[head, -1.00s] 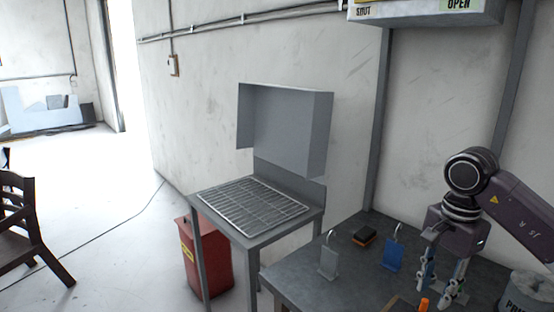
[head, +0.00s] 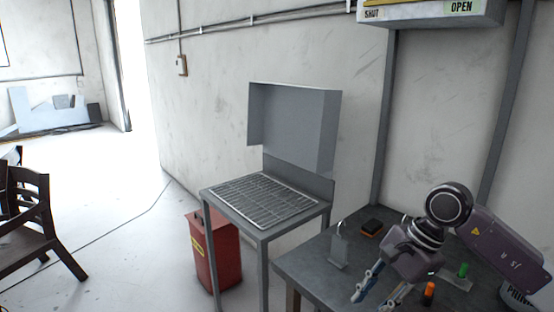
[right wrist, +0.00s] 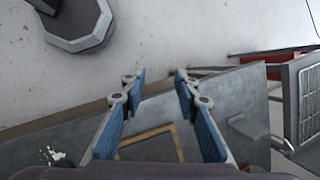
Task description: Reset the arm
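My right arm comes in from the right over the dark grey workbench (head: 310,262). My right gripper (head: 380,296) points down and to the left near the bench's front, its lower end cut by the picture edge. In the right wrist view the gripper (right wrist: 159,76) is open, its blue-padded fingers apart with nothing between them. A grey plate with a hook (head: 338,250) stands left of the arm; it also shows in the right wrist view (right wrist: 250,128), right of the fingers. My left gripper is not in view.
An orange-and-black block (head: 371,228), an orange cylinder (head: 429,292) and a green cylinder (head: 463,269) are on the bench. A grey hooded table with a wire rack (head: 262,199) and a red bin (head: 216,254) stand left. Chairs (head: 32,225) are far left. Floor between is clear.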

